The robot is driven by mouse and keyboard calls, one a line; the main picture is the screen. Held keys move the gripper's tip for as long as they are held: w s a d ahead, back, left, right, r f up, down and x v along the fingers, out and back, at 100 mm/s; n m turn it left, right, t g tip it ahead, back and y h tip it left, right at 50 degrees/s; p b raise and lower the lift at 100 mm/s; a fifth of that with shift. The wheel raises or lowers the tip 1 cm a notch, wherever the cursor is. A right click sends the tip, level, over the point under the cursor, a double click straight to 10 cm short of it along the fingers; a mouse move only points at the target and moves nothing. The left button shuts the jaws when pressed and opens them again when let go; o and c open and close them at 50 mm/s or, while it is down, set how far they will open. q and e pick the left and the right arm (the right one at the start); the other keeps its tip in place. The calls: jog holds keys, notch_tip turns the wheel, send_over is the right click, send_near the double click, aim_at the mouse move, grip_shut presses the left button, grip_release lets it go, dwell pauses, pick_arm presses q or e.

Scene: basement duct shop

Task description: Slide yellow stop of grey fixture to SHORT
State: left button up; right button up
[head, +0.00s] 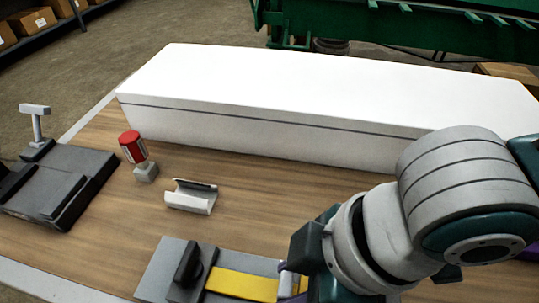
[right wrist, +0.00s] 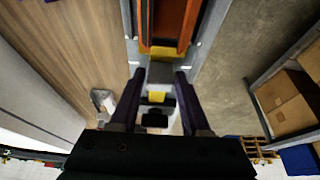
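The grey fixture (head: 150,270) lies at the bottom of the head view, partly cut off by the frame edge. A flat yellow piece (head: 240,285) runs along it, with an upright black part (head: 188,264) at its left end. My right gripper (head: 292,282) is low over the fixture's right part and hides some of it. In the right wrist view its purple fingers (right wrist: 160,75) stand apart, with yellow (right wrist: 158,97) and black parts between and beyond them. I cannot tell whether they touch the fixture. No SHORT marking is readable. My left gripper is out of view.
A long white box-like duct (head: 270,105) lies across the back of the wooden bench (head: 110,215). A red-and-white cylinder on a small stand (head: 132,148), a white open channel piece (head: 191,196) and a dark grey device (head: 65,185) stand left. Boxes (right wrist: 285,100) are on a shelf.

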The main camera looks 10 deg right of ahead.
jog(key=o, duration=0.3)
jog(key=p+v, duration=0.2)
jog(key=v, duration=0.8)
